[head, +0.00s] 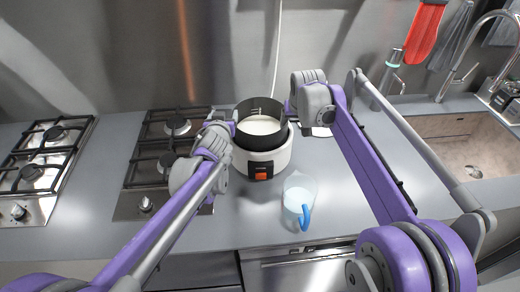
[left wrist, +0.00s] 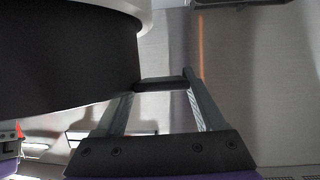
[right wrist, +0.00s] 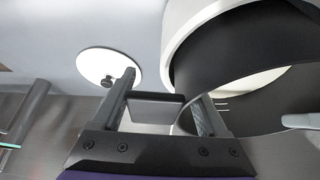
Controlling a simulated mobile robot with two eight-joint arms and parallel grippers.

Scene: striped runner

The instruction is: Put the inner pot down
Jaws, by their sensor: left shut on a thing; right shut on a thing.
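The black inner pot (head: 246,108) has pale white contents and stands upright, its rim well above the white rice cooker (head: 283,157) with an orange button. Its dark wall also shows in the left wrist view (left wrist: 65,60) and the right wrist view (right wrist: 215,60), with the white cooker rim beside it. My left gripper (head: 234,128) is shut on the pot's left handle (left wrist: 162,84). My right gripper (head: 291,114) is shut on its right handle (right wrist: 155,97). How deep the pot's bottom sits in the cooker is hidden.
A clear jug (head: 297,192) with a blue handle stands in front of the cooker. Gas hobs (head: 160,160) lie to the left, a sink (head: 465,150) to the right. A white round thing (right wrist: 100,66) lies behind my right gripper. Counter is bare right of the jug.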

